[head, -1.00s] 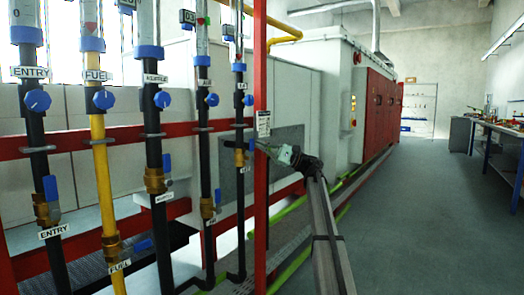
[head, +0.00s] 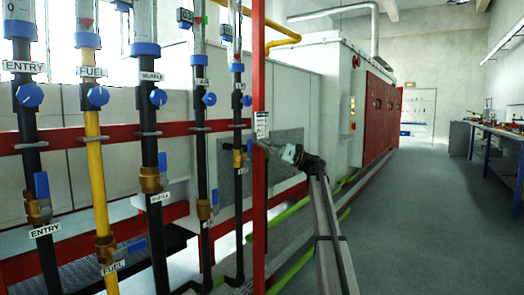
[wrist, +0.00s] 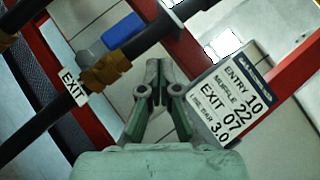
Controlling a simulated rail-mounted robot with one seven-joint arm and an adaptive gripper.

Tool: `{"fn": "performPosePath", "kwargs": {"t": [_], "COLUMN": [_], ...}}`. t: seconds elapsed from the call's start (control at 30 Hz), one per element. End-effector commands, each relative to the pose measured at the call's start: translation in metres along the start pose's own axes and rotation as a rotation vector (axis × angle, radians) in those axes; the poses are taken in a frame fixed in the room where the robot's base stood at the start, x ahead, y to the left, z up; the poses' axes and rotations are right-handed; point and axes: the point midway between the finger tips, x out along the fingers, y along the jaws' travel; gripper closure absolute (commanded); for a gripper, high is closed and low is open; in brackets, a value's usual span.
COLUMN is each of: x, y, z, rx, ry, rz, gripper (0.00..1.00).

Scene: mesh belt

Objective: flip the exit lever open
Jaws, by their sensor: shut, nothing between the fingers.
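The exit valve is a brass body (wrist: 105,72) on a dark pipe, with a white EXIT label (wrist: 72,88) below it in the wrist view. Its blue lever (wrist: 122,32) lies beside the pipe, roughly parallel to it. In the head view the lever (head: 249,147) is small, on the rightmost pipe, just left of the red post. My gripper (wrist: 155,66) is shut and empty, its tips to the right of the brass valve in the wrist view, apart from the lever in the picture. The gripper (head: 264,146) also shows in the head view, by the post.
A red post (head: 259,200) stands close to my gripper. A setpoint card (wrist: 228,100) hangs on it. Other pipes with blue levers, such as the ENTRY lever (head: 42,190), stand to the left. The floor (head: 420,220) to the right is clear.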

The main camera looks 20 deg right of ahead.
Motion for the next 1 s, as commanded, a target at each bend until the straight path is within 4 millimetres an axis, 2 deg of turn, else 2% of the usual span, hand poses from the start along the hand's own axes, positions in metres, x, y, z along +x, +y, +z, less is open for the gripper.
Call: {"fn": "performPosePath", "kwargs": {"t": [0.07, 0.3, 0.5, 0.7, 1.0], "x": [-0.013, -0.058, -0.082, -0.092, -0.092], "y": [-0.011, -0.031, -0.04, -0.042, -0.042], "z": [0.0, 0.004, 0.007, 0.007, 0.007], "rx": [0.0, 0.0, 0.0, 0.0, 0.0], "ry": [0.001, 0.002, 0.0, -0.001, -0.001], "rz": [-0.001, 0.0, 0.0, 0.0, 0.001], "gripper": [1.0, 1.0, 1.0, 1.0, 1.0]}}
